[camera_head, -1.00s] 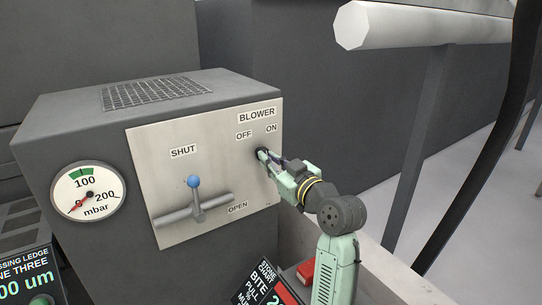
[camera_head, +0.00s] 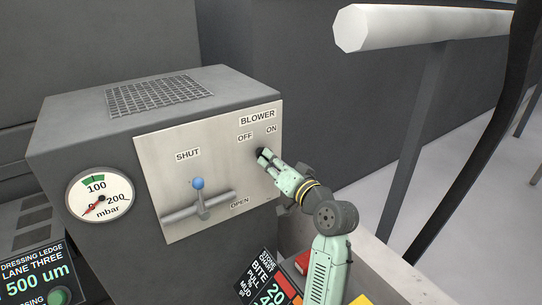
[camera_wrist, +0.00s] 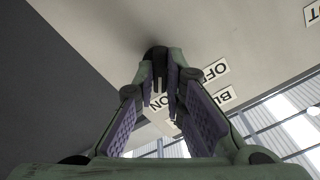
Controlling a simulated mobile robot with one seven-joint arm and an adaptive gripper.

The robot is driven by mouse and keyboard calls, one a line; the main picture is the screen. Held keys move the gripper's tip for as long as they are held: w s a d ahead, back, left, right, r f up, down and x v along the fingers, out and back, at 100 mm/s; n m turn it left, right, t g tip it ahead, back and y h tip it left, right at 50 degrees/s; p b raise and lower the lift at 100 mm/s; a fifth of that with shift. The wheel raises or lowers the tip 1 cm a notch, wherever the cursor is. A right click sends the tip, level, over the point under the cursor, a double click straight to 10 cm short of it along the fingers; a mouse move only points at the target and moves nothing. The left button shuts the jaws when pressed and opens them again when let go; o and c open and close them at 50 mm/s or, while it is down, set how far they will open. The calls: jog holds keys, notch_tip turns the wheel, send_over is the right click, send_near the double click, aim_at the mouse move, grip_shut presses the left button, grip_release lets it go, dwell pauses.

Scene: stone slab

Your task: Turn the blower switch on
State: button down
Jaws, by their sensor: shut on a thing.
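The blower switch (camera_head: 260,151) is a small dark knob on the pale metal panel, below the BLOWER, OFF and ON labels (camera_head: 257,117). My gripper (camera_head: 263,156) is at the knob and shut on it, coming from the lower right. In the wrist view the dark knob (camera_wrist: 155,52) sits between the fingertips of my gripper (camera_wrist: 159,78). The OFF label (camera_wrist: 216,69) and the partly covered ON label (camera_wrist: 161,104) appear upside down there. The fingers hide much of the knob, so I cannot tell its setting.
A blue-tipped lever (camera_head: 198,184) with a grey crossbar stands left of the switch, between SHUT and OPEN. The pressure gauge (camera_head: 98,197) needle points near 0. A thick pale rail (camera_head: 420,27) and a display board (camera_head: 265,280) are near my arm.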

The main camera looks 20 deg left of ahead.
jog(key=shift+m, duration=0.5)
jog(key=c, duration=1.7)
grip_release()
jog(key=shift+o, duration=0.2)
jog(key=v, duration=1.2)
